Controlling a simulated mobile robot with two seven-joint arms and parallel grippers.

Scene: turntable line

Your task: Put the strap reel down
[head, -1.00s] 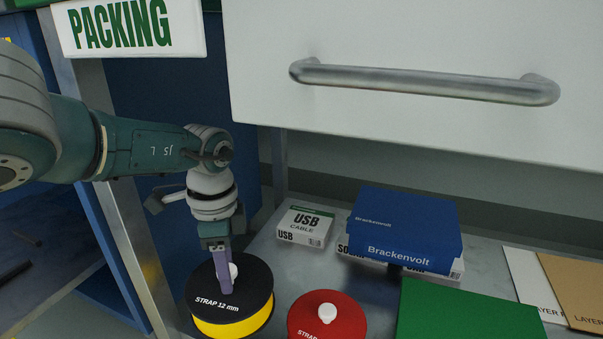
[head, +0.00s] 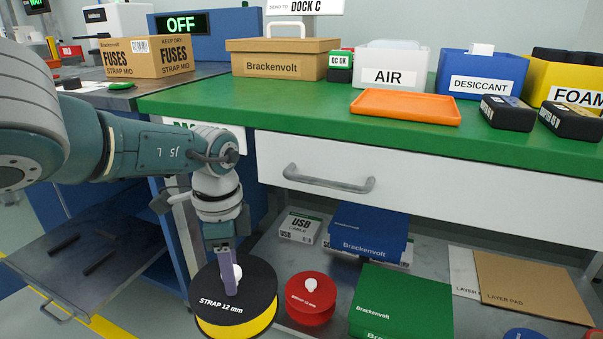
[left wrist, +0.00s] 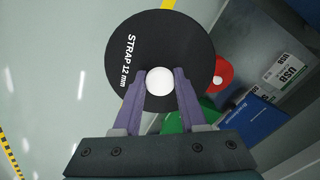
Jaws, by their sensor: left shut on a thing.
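The strap reel (head: 215,289) has a black top marked "STRAP 12 mm", a yellow side and a white knob. In the head view it is at the lower middle-left, beside the lower shelf's left end. My left gripper (head: 232,285) points down and is shut on the reel's white knob. In the left wrist view the purple fingers (left wrist: 158,88) stand on either side of the knob, and the reel (left wrist: 190,45) shows over pale floor, overlapping the shelf's edge. Whether it touches anything below is hidden. My right gripper is not in view.
On the lower shelf (head: 340,272) are a smaller red reel (head: 311,308), a USB cable box (head: 299,227), a blue box (head: 368,229), a green box (head: 402,300) and layer pads (head: 530,285). A drawer (head: 440,183) and the green bench top (head: 310,115) are above.

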